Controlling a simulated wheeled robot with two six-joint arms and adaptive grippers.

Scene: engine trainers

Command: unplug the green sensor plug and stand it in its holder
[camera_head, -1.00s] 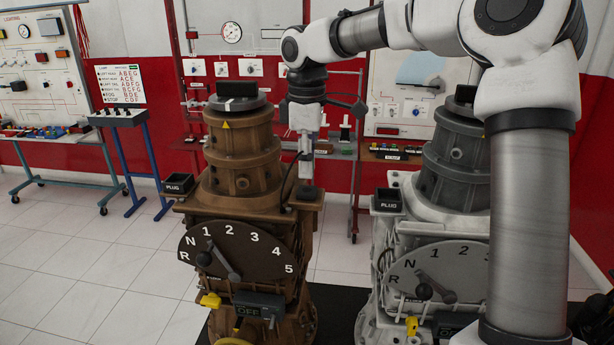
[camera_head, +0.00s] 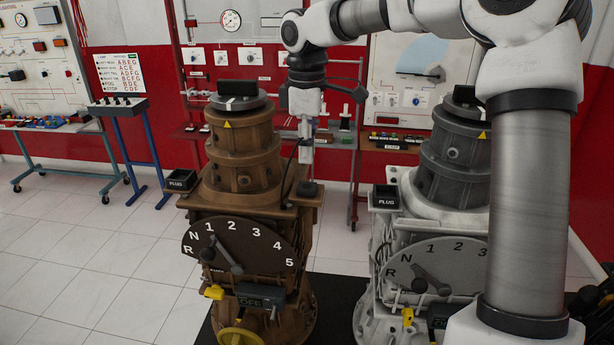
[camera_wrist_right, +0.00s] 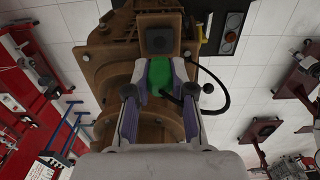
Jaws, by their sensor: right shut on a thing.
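My right gripper (camera_head: 306,158) is above the right edge of the brown engine trainer (camera_head: 240,150), pointing down. In the right wrist view it is shut on the green sensor plug (camera_wrist_right: 159,73), which sits between its fingertips with a black cable curving away to the right. A square black block (camera_wrist_right: 159,40), seemingly the socket, lies just beyond the plug. It also shows in the head view (camera_head: 308,189) below the fingertips. I cannot tell whether a gap separates plug and block. The black holder (camera_head: 181,180) labelled PLUG is on the trainer's left side. My left gripper is not in view.
A grey engine trainer (camera_head: 455,150) with its own PLUG holder (camera_head: 387,197) stands at the right, partly behind my right arm. The brown trainer's tower rises between the gripper and the left holder. Racks and panels line the red and white wall.

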